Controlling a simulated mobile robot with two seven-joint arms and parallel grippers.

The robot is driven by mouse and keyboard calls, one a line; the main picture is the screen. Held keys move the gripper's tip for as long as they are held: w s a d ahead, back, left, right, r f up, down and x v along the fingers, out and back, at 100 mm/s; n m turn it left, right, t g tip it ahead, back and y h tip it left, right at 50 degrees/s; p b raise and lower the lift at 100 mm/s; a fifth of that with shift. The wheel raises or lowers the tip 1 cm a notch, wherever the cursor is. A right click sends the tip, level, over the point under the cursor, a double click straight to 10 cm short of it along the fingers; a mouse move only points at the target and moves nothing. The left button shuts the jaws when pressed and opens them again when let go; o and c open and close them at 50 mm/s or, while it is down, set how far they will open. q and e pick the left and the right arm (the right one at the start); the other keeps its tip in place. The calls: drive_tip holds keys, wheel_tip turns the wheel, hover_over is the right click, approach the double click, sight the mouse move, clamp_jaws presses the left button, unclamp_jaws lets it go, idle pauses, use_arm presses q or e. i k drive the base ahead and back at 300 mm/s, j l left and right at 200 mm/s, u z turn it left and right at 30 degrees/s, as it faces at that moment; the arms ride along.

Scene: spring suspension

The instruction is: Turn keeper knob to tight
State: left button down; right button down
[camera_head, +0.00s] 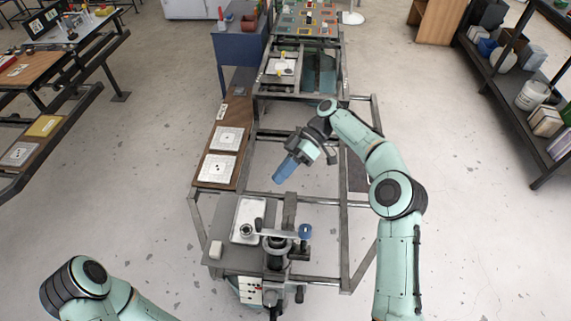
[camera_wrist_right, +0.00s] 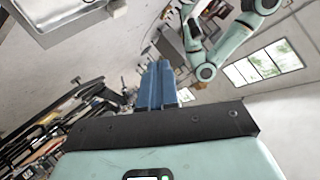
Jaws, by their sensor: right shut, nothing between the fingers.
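A grey bench fixture (camera_head: 276,252) stands at the front of the metal frame, with a light bar (camera_head: 278,234) across its top. A blue round knob (camera_head: 305,231) is at the bar's right end and a round metal part (camera_head: 246,230) is near its left end. I cannot tell which part is the keeper knob. My right gripper (camera_head: 279,180) is in the air above and beyond the fixture, its blue fingers shut and empty, touching nothing. The shut fingers also show in the right wrist view (camera_wrist_right: 157,85). My left arm shows at the lower left, but its gripper is out of view.
A brown board (camera_head: 241,105) with white printed sheets lies along the left of the frame. A blue cabinet (camera_head: 236,52) stands behind it. Side benches are at far left, and a dark shelf (camera_head: 512,80) with containers is at right. Floor on both sides is clear.

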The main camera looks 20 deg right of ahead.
sight(305, 230)
drive_tip(key=k+l, duration=0.3)
drive_tip(key=k, duration=0.15)
drive_tip(key=k+l, duration=0.3)
drive_tip(key=k, duration=0.15)
